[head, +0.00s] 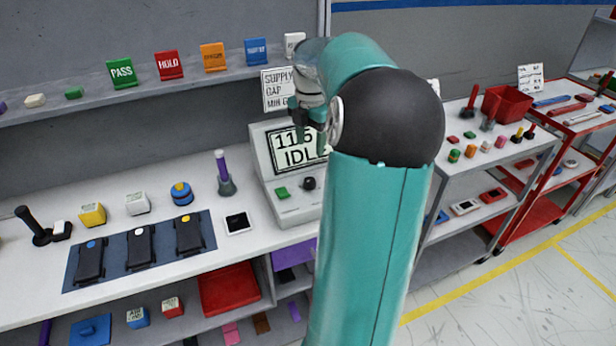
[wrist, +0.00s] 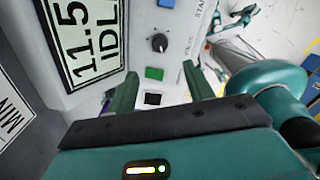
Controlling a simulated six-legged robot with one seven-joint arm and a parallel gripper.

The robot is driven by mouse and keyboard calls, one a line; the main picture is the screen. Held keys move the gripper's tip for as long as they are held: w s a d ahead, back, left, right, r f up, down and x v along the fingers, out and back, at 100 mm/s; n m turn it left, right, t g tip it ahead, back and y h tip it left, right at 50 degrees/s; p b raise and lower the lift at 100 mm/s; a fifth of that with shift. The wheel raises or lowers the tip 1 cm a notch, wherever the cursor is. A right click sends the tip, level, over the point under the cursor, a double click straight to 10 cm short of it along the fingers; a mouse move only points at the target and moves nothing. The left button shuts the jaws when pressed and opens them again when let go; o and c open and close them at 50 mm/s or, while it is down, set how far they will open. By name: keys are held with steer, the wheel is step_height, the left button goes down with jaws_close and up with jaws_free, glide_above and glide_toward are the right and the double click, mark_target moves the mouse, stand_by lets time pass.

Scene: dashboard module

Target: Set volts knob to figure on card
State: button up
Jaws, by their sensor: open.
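The grey supply unit (head: 285,208) stands on the bench, its screen (head: 292,150) partly hidden by my arm. In the wrist view the screen (wrist: 90,35) reads 11.5 above "IDL", cut off. The black knob (head: 309,183) sits right of the green button (head: 282,192). The wrist view shows the knob (wrist: 159,43) with a pale pointer mark. The card (head: 278,90) behind the unit reads "SUPPLY", "CAP" and "MIN"; its figure is hidden by my arm. My gripper (wrist: 160,88) is open and empty, its fingers apart from the knob.
Colored signs stand on the shelf (head: 140,92) above. The bench (head: 75,220) holds a blue mat (head: 115,268) with black devices, small boxes and a purple-handled tool (head: 223,172). Carts with tools stand at right. The floor (head: 500,290) at lower right is clear.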

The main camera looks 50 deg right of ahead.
mark_target(310, 180)
step_height(310, 180, down, 12)
steer(key=shift+f, duration=0.15)
stand_by(0.3)
steer(key=c, duration=1)
